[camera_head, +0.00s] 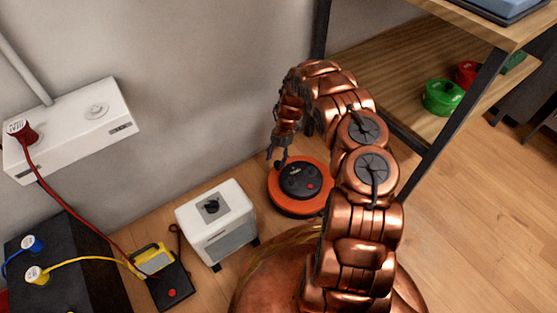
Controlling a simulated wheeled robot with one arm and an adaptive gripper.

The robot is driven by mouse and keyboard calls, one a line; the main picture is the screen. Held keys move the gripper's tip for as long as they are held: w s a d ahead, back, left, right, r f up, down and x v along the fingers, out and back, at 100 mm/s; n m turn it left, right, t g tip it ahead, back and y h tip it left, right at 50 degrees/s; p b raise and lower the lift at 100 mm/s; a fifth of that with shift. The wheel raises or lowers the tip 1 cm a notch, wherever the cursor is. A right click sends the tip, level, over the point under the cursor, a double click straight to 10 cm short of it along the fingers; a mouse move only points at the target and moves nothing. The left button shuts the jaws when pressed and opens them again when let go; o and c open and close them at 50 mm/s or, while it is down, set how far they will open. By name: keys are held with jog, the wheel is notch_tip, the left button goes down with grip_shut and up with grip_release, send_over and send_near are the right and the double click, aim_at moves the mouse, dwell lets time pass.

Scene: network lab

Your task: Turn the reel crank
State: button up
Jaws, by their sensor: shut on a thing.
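The orange and black reel (302,199) lies flat on the wooden floor near the wall, with a black centre and a small red dot on top. My gripper (278,161) reaches down to the left rear side of the reel's top. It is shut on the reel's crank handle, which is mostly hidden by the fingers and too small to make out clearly. My copper-coloured arm arches over from the right and covers no large part of the reel.
A white box (219,231) with a black knob stands just left of the reel. A yellow device (152,259), cables and a black box (65,258) are further left. A wall unit (72,135) hangs above. A wooden shelf (405,60) with a green round thing (442,98) stands right.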

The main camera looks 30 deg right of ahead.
jog(key=shift+o, duration=0.8)
jog(key=shift+s+d, duration=0.1)
jog(key=shift+s, duration=0.1)
jog(key=shift+v, duration=4)
